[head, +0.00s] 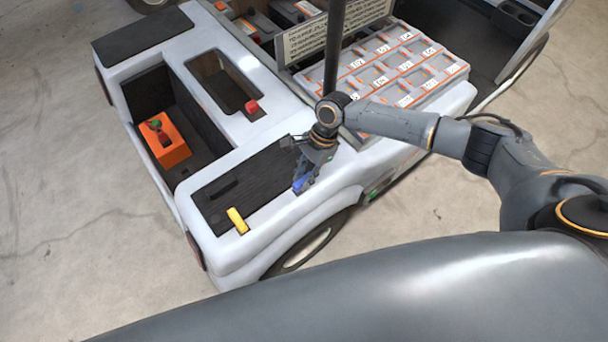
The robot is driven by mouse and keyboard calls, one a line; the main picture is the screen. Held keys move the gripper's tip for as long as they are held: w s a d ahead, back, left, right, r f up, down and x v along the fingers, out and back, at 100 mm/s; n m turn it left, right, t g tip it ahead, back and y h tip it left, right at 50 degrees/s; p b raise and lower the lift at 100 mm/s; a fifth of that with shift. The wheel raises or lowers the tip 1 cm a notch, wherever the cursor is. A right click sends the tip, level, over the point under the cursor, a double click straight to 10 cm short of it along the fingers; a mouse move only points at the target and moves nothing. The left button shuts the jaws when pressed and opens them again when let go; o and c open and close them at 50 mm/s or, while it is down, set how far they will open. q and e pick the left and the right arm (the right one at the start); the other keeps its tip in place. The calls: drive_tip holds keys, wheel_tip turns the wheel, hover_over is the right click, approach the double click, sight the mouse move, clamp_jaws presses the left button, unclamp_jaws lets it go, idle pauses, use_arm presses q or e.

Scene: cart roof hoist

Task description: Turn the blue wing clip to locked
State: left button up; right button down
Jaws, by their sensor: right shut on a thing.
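The blue wing clip (300,184) sits at the right end of the dark panel (240,185) on the white cart body (290,215). My right gripper (303,178) points down over it and is shut on it. The fingers hide part of the clip, so I cannot tell how far it is turned. A yellow clip (237,220) lies at the front left edge of the same panel. My left gripper does not show.
An orange box (164,140) stands in the open bay at left. A red knob (252,107) sits beside another recess. A dark upright post (333,50), a sign board (305,40) and a grey battery tray (460,70) stand behind my right wrist.

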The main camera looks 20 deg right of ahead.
drive_tip(key=shift+a+r+n+g+p, duration=0.1)
drive_tip(key=shift+r+n+g+p, duration=0.3)
drive_tip(key=shift+p, duration=0.9)
drive_tip(key=shift+a+f+n+g+p, duration=0.1)
drive_tip(key=shift+n+p, duration=0.6)
drive_tip(key=shift+p, duration=0.55)
drive_tip(key=shift+w+a+n+h+p, duration=0.1)
drive_tip(key=shift+w+n+h+p, duration=0.05)
drive_tip(key=shift+n+h+p, duration=0.3)
drive_tip(key=shift+w+f+n, duration=0.1)
drive_tip(key=shift+f+n, duration=0.1)
drive_tip(key=shift+n, duration=0.25)
drive_tip(key=shift+w+a+f+n+g+h, duration=0.1)
drive_tip(key=shift+n+g+h, duration=0.3)
drive_tip(key=shift+n, duration=0.6)
drive_tip(key=n, duration=0.3)
drive_tip(key=n+g+h+b, duration=0.1)
drive_tip(key=shift+w+a, duration=0.2)
drive_tip(key=shift+a, duration=0.1)
drive_tip(key=n, duration=0.1)
drive_tip(key=n+h, duration=0.1)
drive_tip(key=n, duration=0.2)
drive_tip(key=shift+a+h, duration=0.25)
drive_tip(key=shift+a+n+h, duration=0.25)
drive_tip(key=shift+n+h, duration=0.45)
drive_tip(key=shift+n, duration=1.1)
